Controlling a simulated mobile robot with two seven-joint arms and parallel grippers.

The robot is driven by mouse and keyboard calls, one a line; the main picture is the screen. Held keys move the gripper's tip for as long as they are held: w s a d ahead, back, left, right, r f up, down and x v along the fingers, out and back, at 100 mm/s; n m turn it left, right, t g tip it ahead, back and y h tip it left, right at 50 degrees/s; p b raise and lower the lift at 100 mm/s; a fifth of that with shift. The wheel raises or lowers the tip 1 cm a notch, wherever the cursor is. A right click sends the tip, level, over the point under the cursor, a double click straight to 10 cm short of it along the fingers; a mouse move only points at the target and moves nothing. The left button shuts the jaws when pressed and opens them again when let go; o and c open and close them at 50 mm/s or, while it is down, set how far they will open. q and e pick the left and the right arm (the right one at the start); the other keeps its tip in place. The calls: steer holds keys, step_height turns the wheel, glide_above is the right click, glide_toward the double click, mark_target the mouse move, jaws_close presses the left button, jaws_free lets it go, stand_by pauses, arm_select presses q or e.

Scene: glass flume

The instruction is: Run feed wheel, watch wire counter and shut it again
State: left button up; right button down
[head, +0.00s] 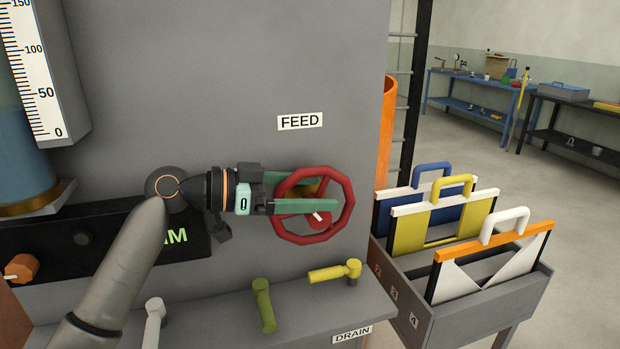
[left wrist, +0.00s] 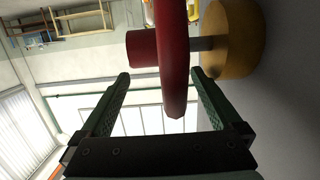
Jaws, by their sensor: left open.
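The red feed wheel (head: 343,225) stands out from the grey panel under the FEED label (head: 300,121). My left gripper (head: 325,193) is open, its green fingers reaching across the wheel from the left. In the left wrist view the wheel's red rim (left wrist: 175,62) passes between the open fingers (left wrist: 160,75), apparently not clamped. A red knob (left wrist: 142,47) sits on the rim side and a yellow hub (left wrist: 238,42) lies behind. The black counter panel (head: 110,235) shows part of green lettering ending in M; my left arm hides any digits. My right gripper is not in view.
A scale tube (head: 38,85) with blue water stands at the left. A green lever (head: 263,305), yellow lever (head: 335,272) and white lever (head: 153,315) sit on the ledge below. A grey rack (head: 400,300) with handled plates stands right of the panel; open floor lies beyond.

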arm_select(q)
steer(key=s+r+b, duration=0.1)
steer(key=s+r, duration=1)
steer(key=s, duration=0.3)
steer(key=shift+d, duration=0.15)
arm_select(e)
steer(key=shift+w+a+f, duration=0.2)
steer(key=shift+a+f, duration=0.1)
arm_select(q)
steer(key=shift+f, duration=0.1)
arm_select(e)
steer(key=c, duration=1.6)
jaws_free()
